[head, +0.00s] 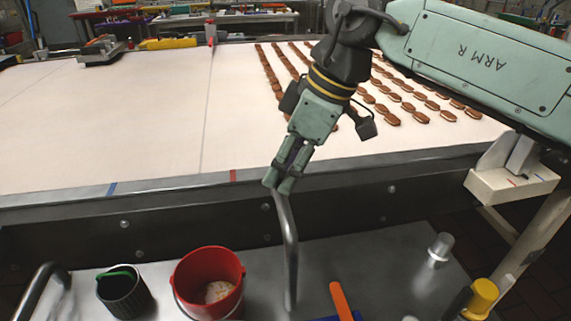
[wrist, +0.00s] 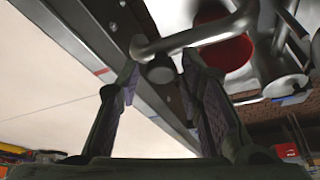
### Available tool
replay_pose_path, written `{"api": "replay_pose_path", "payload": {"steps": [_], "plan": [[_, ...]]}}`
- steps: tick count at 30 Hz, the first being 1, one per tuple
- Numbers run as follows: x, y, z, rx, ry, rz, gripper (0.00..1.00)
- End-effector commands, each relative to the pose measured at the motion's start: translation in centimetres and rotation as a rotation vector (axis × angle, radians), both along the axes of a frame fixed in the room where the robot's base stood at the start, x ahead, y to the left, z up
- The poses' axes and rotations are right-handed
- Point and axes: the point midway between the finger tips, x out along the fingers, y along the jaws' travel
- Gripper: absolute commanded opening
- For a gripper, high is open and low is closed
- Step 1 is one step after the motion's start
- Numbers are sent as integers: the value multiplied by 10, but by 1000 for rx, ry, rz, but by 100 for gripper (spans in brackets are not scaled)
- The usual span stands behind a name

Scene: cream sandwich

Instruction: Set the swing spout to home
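A bent grey metal pipe (head: 290,245), which looks like the swing spout, rises from the steel surface in front of the belt. Its upper end bends towards my gripper (head: 279,186), which is right at that end. In the wrist view the pipe (wrist: 195,37) runs across just beyond the fingertips of my gripper (wrist: 160,70). The two fingers are apart, with the belt edge showing between them. I cannot tell whether a finger touches the pipe. A blue mark (head: 111,188) and a red mark (head: 233,176) sit on the belt's front edge; no home label is readable.
A red bucket (head: 190,265) and a dark cup (head: 123,292) stand left of the pipe. An orange-handled tool (head: 341,300), a metal cylinder (head: 440,247) and a yellow-topped item (head: 484,294) are to the right. Rows of brown biscuits (head: 392,117) lie on the white belt (head: 150,120).

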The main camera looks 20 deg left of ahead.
Motion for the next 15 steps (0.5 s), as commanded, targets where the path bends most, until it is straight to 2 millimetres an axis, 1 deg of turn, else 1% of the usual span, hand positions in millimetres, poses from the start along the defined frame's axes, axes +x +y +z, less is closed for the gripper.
{"api": "replay_pose_path", "payload": {"steps": [1,3,4,12,15], "plan": [[0,0,0,1,0,1,39],[0,0,0,1,0,1,44],[0,0,0,1,0,1,44],[0,0,1,1,-1,2,44],[0,-2,7,2,-1,1,44]]}}
